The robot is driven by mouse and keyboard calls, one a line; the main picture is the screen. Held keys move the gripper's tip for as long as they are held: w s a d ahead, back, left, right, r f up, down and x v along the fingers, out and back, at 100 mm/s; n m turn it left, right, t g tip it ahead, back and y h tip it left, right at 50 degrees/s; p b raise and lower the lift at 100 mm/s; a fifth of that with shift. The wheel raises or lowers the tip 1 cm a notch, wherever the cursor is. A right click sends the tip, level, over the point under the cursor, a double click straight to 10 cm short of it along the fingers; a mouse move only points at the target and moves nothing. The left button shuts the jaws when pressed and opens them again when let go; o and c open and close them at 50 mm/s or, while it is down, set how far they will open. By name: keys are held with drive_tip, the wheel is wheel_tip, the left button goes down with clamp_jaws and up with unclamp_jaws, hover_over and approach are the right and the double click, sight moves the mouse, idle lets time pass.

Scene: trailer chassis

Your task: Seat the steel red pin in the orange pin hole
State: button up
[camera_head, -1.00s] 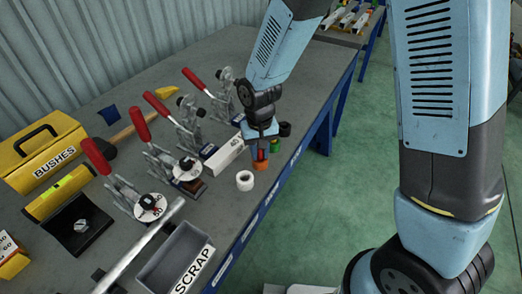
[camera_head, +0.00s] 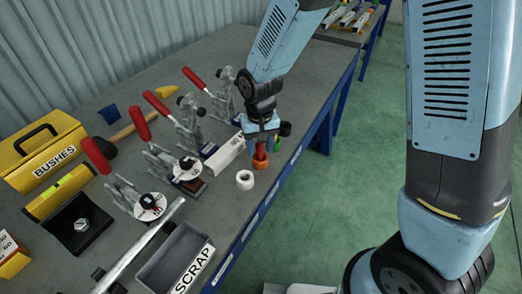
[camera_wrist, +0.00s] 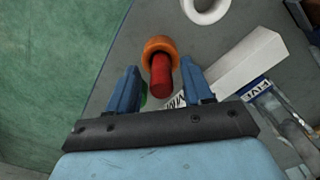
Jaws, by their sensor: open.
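The red pin (camera_head: 261,148) stands in the orange ring (camera_head: 260,163) on the bench, near its right edge. In the wrist view the red pin (camera_wrist: 160,78) rises out of the orange ring (camera_wrist: 157,46), leaning a little in the picture. How deep it sits cannot be told. My gripper (camera_wrist: 160,84) is open, with one blue finger on each side of the pin and visible gaps between. In the head view my gripper (camera_head: 262,138) is just above the ring, pointing down, and partly hides the pin's upper end.
A white ring (camera_head: 245,180) lies close in front of the orange one. A long white block (camera_head: 225,155) is to the left, with red-handled clamps (camera_head: 160,105) beyond. A green piece (camera_head: 277,144) and a black ring (camera_head: 285,129) are close behind. The SCRAP bin (camera_head: 175,260) is nearer.

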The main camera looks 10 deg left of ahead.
wheel_tip(320, 180, up, 9)
drive_tip(key=shift+w+a+f, duration=0.1)
drive_tip(key=shift+r, duration=0.75)
drive_tip(key=d+r+m+t, duration=0.2)
drive_tip(key=d+r, duration=1)
drive_tip(key=d, duration=0.4)
drive_tip(key=s+d+r+m+t, duration=0.1)
drive_tip(key=s+d+r, duration=0.2)
drive_tip(key=s+d, duration=0.2)
drive_tip(key=s+d+r+m+t, duration=0.1)
drive_tip(key=s+d+r+t, duration=0.1)
drive_tip(key=s+d, duration=0.4)
drive_tip(key=d+r, duration=0.1)
drive_tip(key=d, duration=0.3)
drive_tip(key=shift+r+t, duration=0.3)
drive_tip(key=shift+r, duration=0.05)
drive_tip(key=shift+w, duration=0.1)
